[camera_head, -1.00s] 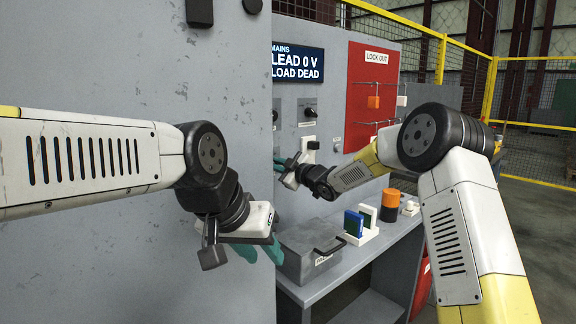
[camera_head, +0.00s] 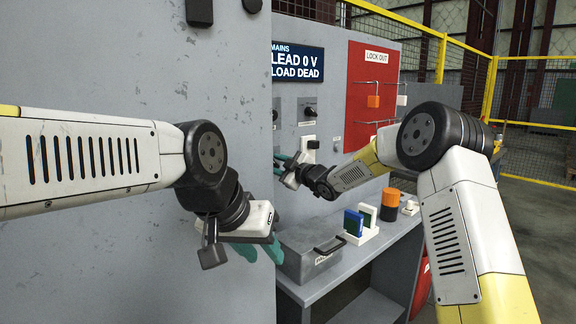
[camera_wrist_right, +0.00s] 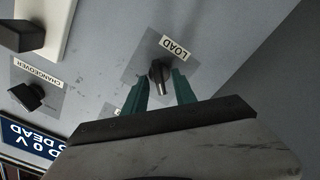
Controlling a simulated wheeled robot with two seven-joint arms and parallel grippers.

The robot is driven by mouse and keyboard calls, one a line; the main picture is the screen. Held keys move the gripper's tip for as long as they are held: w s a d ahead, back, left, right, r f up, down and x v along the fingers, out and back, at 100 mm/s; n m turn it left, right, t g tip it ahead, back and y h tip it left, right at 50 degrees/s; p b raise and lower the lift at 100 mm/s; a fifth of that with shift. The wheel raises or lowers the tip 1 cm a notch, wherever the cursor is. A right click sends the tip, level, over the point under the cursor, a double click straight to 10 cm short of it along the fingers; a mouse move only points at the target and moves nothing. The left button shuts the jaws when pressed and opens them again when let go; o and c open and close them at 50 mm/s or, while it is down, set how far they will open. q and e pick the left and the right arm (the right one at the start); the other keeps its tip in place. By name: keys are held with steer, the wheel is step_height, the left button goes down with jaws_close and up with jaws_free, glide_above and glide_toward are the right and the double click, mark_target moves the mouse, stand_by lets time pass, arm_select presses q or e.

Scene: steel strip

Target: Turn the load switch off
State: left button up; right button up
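The load switch is a dark knob (camera_wrist_right: 160,73) on a grey plate labelled LOAD, seen in the right wrist view. My right gripper (camera_wrist_right: 162,86) is open, with its green fingers on either side of the knob; I cannot tell whether they touch it. In the head view my right gripper (camera_head: 283,165) is at the panel, and the load knob is hidden there. My left gripper (camera_head: 260,251) is open and empty in front of the grey cabinet, well away from the switch. The display (camera_head: 297,63) reads LEAD 0 V and LOAD DEAD.
A CHANGEOVER knob (camera_wrist_right: 29,95) and a white plate with a black handle (camera_wrist_right: 22,35) sit near the load switch. A red lockout board (camera_head: 371,95) hangs right.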

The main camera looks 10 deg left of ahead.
steer(key=v, duration=0.7)
steer(key=shift+s+d, duration=0.25)
steer(key=shift+d, duration=0.05)
steer(key=s+d+r+m+h, duration=0.1)
steer(key=s+d+m+h, duration=0.25)
steer(key=d, duration=0.35)
steer(key=s+d+r+m+t+h, duration=0.1)
steer(key=s+d+r+m+h, duration=0.2)
steer(key=d, duration=0.5)
steer(key=s+d+m+h, duration=0.4)
steer(key=d, duration=0.3)
steer(key=s+d+f+m+g, duration=0.2)
steer(key=s, duration=0.7)
steer(key=s+d+f+m+g+h, duration=0.1)
steer(key=s+d+f+m+g, duration=0.1)
steer(key=s, duration=0.8)
steer(key=s+d+f+m+g, duration=0.1)
steer(key=s+d+f+m, duration=0.2)
steer(key=s, duration=0.6)
steer(key=shift+s+d+m+g, duration=0.35)
steer(key=shift+d+m+g, duration=0.05)
steer(key=shift+d+m, duration=0.35)
